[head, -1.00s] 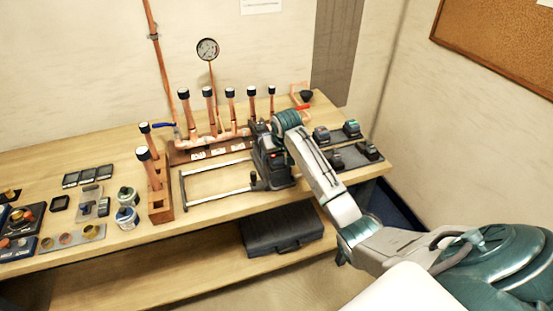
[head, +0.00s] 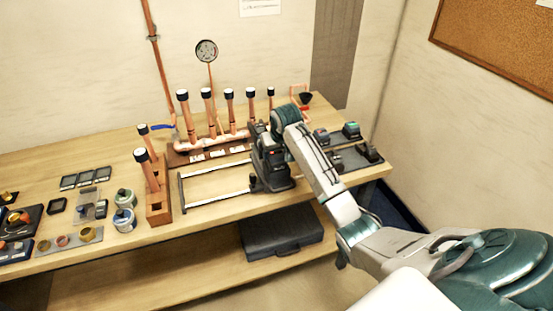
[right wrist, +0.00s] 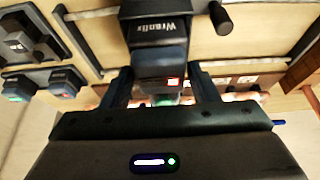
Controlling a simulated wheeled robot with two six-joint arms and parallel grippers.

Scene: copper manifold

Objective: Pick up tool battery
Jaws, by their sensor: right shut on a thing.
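My right gripper (right wrist: 161,76) is in the right wrist view with one finger on each side of a blue-grey block, which looks like the tool battery (right wrist: 158,57). It is shut on this block. A small red-and-white mark shows on the block's near end. A dark housing lettered "Wranlix" (right wrist: 163,31) adjoins its far side; I cannot tell whether the two are joined. In the head view my right gripper (head: 266,150) is at the dark unit (head: 278,184) on the bench, and my arm and gripper hide most of the battery. My left gripper is not in view.
The copper manifold (head: 212,143) stands behind. More batteries or chargers (head: 351,131) sit on dark mats at right. A dark case (head: 282,234) lies on the lower shelf.

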